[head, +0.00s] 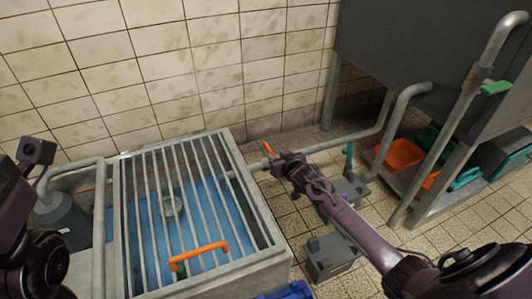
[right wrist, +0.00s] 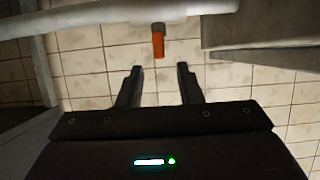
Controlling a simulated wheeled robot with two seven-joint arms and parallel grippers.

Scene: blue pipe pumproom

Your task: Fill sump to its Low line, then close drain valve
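The sump (head: 262,222) is a pale tank at left centre under a grey bar grate. Blue water (head: 205,198) shows between the bars; I cannot make out a Low line. A pipe leaves its right side and carries an orange lever (head: 267,148), probably the drain valve. In the right wrist view an orange handle (right wrist: 158,44) hangs from a pale pipe (right wrist: 110,14). My right gripper (right wrist: 158,72) is open, its fingers apart and empty, with the handle just beyond their tips. In the head view the right gripper (head: 276,163) is beside that lever. My left arm shows at the left edge; its fingers are not visible.
An orange handle (head: 200,256) arches over the grate's front. A teal lever (head: 348,157) stands right of my gripper, and a green lever (head: 495,87) sits on an upright pipe (head: 440,150). Orange bins (head: 402,155) lie under the dark tank (head: 420,50). A grey block (head: 330,255) stands on the floor.

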